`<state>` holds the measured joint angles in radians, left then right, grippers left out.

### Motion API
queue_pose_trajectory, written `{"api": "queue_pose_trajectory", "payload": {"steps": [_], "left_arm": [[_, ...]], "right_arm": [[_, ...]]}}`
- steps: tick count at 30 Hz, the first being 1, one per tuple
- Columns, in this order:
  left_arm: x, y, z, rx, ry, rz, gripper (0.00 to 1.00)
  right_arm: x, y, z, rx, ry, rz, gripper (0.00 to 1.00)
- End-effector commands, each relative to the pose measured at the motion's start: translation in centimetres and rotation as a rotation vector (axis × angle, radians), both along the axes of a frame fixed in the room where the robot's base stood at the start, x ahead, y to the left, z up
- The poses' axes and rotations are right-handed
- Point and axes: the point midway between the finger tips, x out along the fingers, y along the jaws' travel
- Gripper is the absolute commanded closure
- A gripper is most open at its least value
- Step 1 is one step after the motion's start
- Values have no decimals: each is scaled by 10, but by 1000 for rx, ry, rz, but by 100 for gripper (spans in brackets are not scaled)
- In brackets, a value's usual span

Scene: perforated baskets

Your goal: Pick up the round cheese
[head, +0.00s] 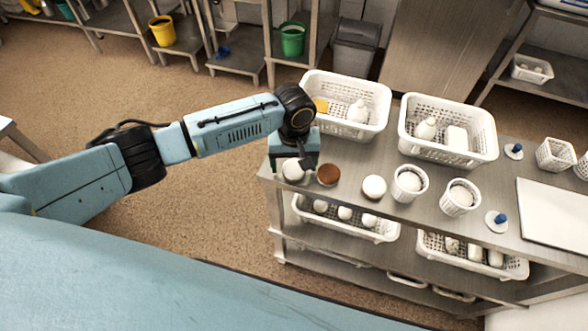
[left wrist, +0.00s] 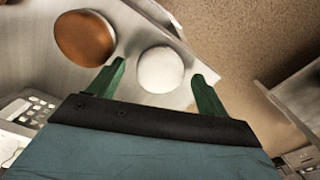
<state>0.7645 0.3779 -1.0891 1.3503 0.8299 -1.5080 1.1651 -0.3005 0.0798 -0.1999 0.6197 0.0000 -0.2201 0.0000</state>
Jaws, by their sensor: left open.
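A white round cheese (head: 293,171) lies on the steel table at its left end. It also shows in the left wrist view (left wrist: 160,69), in the space between the two green fingers. A brown round cheese (head: 328,175) lies just to its right, and shows at the upper left of the left wrist view (left wrist: 84,37). Another white round piece (head: 374,187) lies further right. My left gripper (head: 291,164) is open above the nearest white cheese and partly hides it in the head view. Whether the fingers touch it I cannot tell. My right gripper is not in view.
Two white perforated baskets (head: 345,132) (head: 450,155) stand at the back of the table (head: 345,203). Two small white cups (head: 409,196) (head: 460,210) with white contents stand to the right. A white board (head: 560,215) lies at the far right. The table's left edge is close to the gripper.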

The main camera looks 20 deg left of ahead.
Motion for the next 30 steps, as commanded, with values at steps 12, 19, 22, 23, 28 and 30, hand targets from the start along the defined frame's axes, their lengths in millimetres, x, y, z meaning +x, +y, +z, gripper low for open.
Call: {"api": "queue_pose_trajectory", "payload": {"steps": [12,19,22,23,28,30], "left_arm": [[0,0,-5,-2,-2,-1,37],[0,0,-5,-1,-1,-1,67],[0,0,-5,-2,-2,-1,76],[0,0,-5,-2,-2,-1,76],[0,0,-2,-2,-2,-1,76],[0,0,5,-2,-2,-1,76]], "right_arm": [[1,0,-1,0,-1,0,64],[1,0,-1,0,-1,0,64],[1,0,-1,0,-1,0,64],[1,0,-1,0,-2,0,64],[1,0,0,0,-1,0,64],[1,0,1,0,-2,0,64]]}}
